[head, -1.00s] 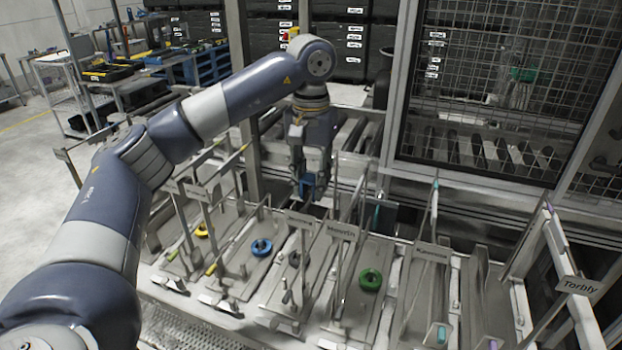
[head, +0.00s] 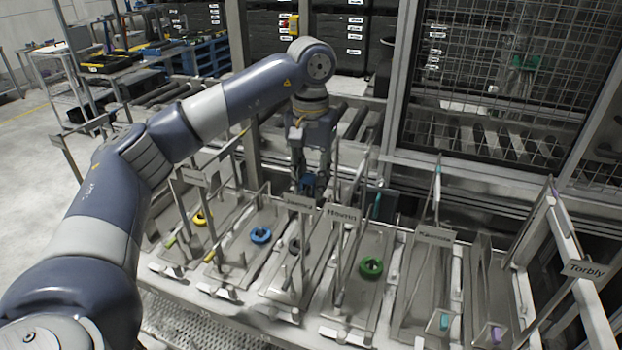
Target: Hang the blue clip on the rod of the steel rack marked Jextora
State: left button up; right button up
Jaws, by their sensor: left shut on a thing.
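My left gripper (head: 309,188) points down beyond the row of steel racks, close behind the rack signs. It is shut on a small dark blue thing, seemingly the blue clip (head: 309,180), mostly hidden by the fingers. One small rack sign (head: 298,203) stands just below the gripper in the head view; its lettering is too small to read. I cannot make out the name Jextora on any sign. I cannot tell whether the clip touches a rod. My right gripper is not in view.
Other racks carry signs, including Torbly (head: 587,270) and a sign (head: 435,235) too blurred to read surely. A blue ring (head: 261,235), a green ring (head: 371,267) and a yellow ring (head: 202,218) lie among the racks. Upright posts crowd the gripper. A mesh guard (head: 500,70) stands behind.

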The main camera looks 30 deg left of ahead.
pick_arm(q)
jog(key=shift+f, duration=0.35)
jog(key=o, duration=0.9)
jog(key=shift+o, duration=0.2)
notch_tip(320, 180, up, 12)
dwell(0.4)
